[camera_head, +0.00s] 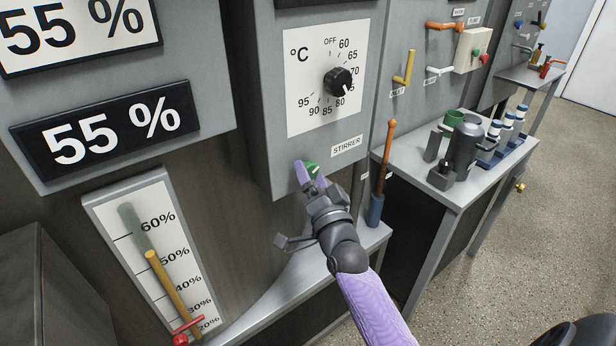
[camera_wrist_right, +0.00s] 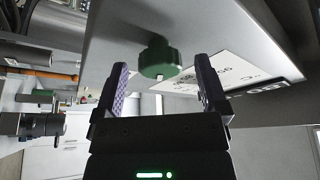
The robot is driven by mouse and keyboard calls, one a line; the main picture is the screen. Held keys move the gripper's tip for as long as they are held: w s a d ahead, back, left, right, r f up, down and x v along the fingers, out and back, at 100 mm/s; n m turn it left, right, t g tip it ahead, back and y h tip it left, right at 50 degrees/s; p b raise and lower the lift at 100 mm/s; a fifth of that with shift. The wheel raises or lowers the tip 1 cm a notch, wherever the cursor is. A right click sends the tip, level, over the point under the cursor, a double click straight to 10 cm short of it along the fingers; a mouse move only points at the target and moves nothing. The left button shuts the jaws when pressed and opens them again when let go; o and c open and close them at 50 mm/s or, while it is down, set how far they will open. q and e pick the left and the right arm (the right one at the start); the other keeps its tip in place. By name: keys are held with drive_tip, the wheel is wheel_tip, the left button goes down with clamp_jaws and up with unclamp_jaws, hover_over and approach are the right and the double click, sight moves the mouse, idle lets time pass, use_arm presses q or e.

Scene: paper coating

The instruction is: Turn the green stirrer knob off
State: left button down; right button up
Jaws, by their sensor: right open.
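The green stirrer knob (camera_head: 311,168) sits on the grey panel front, below and left of the STIRRER label (camera_head: 346,145). In the right wrist view the knob (camera_wrist_right: 159,58) is round with a scalloped rim and a small white mark on its edge. My right gripper (camera_head: 311,176) is at the knob, its fingers partly hiding it. In the wrist view the right gripper (camera_wrist_right: 162,85) is open, with one purple finger on each side of the knob and visible gaps between. The left gripper is not in view.
A black temperature dial (camera_head: 338,81) is above the knob on the same panel. A wooden-handled tool (camera_head: 384,160) stands upright just right of my gripper. A grey bench (camera_head: 420,170) with a metal apparatus is further right. A percentage gauge (camera_head: 150,250) stands at lower left.

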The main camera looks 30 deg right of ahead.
drive_tip(key=shift+w+d+r, duration=0.1)
drive_tip(key=shift+w+r, duration=0.05)
drive_tip(key=shift+w, duration=0.45)
drive_tip(key=shift+c, duration=0.2)
clamp_jaws()
